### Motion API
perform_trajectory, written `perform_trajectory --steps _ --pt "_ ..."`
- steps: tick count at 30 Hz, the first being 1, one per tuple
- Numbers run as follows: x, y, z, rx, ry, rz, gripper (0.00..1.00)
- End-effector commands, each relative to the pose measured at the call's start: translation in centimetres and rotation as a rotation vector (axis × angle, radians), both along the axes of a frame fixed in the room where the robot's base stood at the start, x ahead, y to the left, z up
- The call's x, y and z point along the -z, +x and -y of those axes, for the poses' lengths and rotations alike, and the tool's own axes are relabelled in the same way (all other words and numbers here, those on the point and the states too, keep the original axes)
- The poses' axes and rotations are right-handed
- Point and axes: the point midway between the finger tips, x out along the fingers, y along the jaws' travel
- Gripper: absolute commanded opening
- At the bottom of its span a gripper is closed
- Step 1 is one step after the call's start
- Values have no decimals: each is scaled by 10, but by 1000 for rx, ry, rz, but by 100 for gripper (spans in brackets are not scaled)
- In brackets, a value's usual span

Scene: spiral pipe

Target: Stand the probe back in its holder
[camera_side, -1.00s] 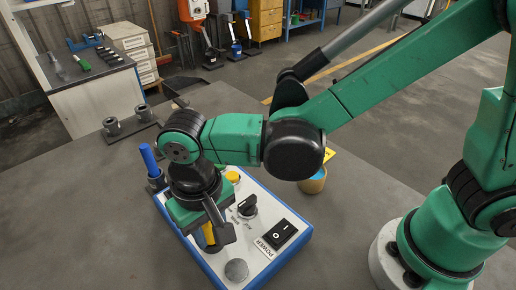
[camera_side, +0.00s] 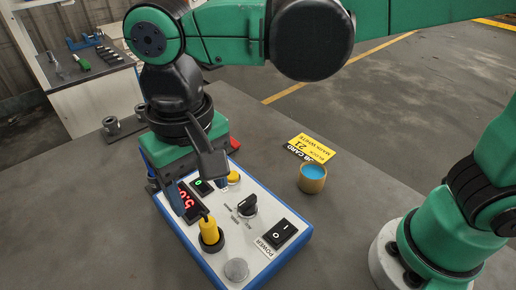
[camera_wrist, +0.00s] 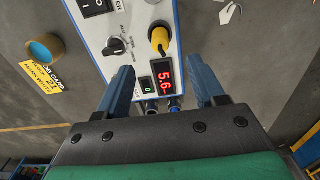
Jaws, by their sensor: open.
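The yellow probe (camera_side: 209,230) stands roughly upright in a black round collar, the holder (camera_side: 211,246), on the sloped white panel. In the wrist view the probe (camera_wrist: 160,37) lies beyond my fingertips, with neither finger around it. My gripper (camera_side: 190,210) is open and empty above the panel's display side, close to the probe in the side view. In the wrist view its blue fingers (camera_wrist: 159,78) are spread with the red display between them. How deep the probe sits in the collar cannot be told.
The blue-edged panel carries a black knob (camera_side: 246,204), a power switch (camera_side: 278,234), a yellow button (camera_side: 233,177) and a red display (camera_wrist: 163,76). A cup with blue contents (camera_side: 312,177) and a yellow card (camera_side: 310,148) lie right of it.

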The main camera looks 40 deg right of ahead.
Motion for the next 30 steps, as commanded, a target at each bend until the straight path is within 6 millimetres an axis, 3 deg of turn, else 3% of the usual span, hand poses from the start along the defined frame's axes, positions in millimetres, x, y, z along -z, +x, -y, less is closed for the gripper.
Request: perform_trajectory --steps 7,10,14,16,21,25,30 --pt "-25 0 1 0 1 0 62" --pt "-27 5 13 6 19 23 62" --pt "-22 20 60 17 79 131 62" --pt "-16 26 95 19 103 225 62" --pt "2 26 167 16 82 454 62" --pt "14 21 199 10 30 568 62" --pt "18 19 213 1 -2 618 62"
